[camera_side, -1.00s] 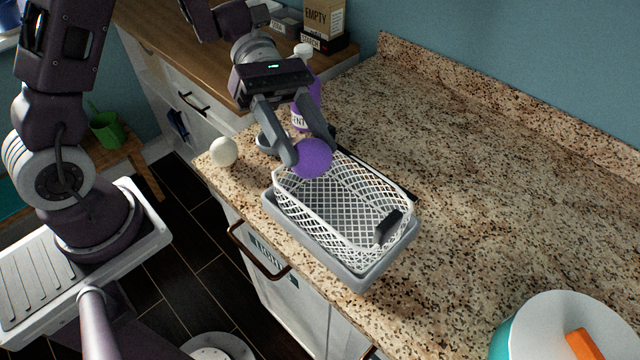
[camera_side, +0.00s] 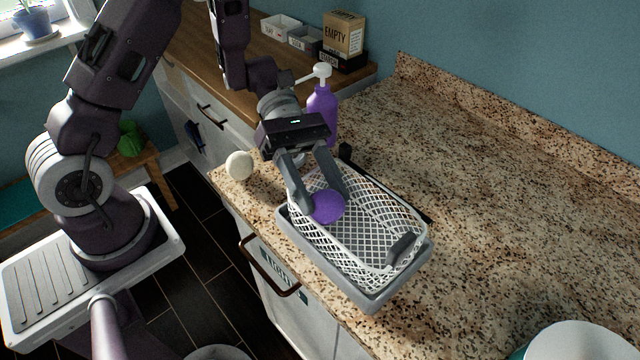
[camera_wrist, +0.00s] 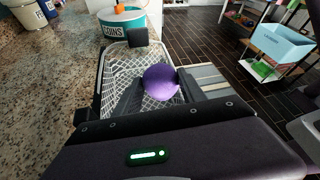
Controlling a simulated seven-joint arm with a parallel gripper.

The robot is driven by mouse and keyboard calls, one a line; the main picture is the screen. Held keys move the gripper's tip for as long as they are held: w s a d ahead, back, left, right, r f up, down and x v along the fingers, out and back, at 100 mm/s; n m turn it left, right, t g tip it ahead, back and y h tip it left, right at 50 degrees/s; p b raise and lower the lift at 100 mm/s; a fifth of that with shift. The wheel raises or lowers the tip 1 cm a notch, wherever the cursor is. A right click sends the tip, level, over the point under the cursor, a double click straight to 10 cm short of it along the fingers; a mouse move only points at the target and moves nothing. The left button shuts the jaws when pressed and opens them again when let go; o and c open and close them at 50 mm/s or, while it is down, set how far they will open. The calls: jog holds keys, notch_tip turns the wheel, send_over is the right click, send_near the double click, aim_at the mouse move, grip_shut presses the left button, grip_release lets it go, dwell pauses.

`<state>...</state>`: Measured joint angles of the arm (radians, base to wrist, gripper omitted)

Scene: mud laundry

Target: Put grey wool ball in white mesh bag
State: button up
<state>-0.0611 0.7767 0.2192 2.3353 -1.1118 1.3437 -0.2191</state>
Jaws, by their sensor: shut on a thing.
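My gripper (camera_side: 322,202) is shut on a purple ball (camera_side: 328,208), held inside the near-left end of the white mesh bag (camera_side: 384,212). I cannot tell whether the ball touches the mesh floor. The bag is open at the top and sits in a shallow grey tray (camera_side: 372,303). In the wrist view, the purple ball (camera_wrist: 161,82) is between the fingers, over the mesh bag (camera_wrist: 117,68). A cream-white ball (camera_side: 239,165) lies on the counter left of the bag. No ball looks clearly grey.
A purple pump bottle (camera_side: 322,108) stands close behind my gripper. A dark clip (camera_side: 403,248) sits on the bag's right end. A white-lidded container (camera_side: 578,343) is at the lower right. The granite counter (camera_side: 500,200) right of the bag is clear.

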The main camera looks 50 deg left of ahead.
jog(key=o, duration=1.5)
jog(key=a+r, duration=0.2)
jog(key=w+a+r, duration=0.1)
jog(key=a+r, duration=0.1)
jog(key=shift+w+a+r, duration=0.15)
jog(key=shift+a+r, duration=0.1)
jog(key=shift+a, duration=0.1)
notch_tip(320, 180, up, 6)
jog(key=s+r+m+t+y, duration=0.1)
jog(key=s+r+m+y, duration=0.2)
jog(key=s+m+y, duration=0.55)
jog(key=s+a+r+m+t+y, duration=0.1)
jog(key=s+a+m+t+y, duration=0.3)
jog(key=m+t, duration=0.4)
jog(key=shift+s+a+m+y, duration=0.35)
jog(key=shift+s+a+m, duration=0.35)
jog(key=shift+a, duration=0.55)
jog(key=shift+r, duration=0.1)
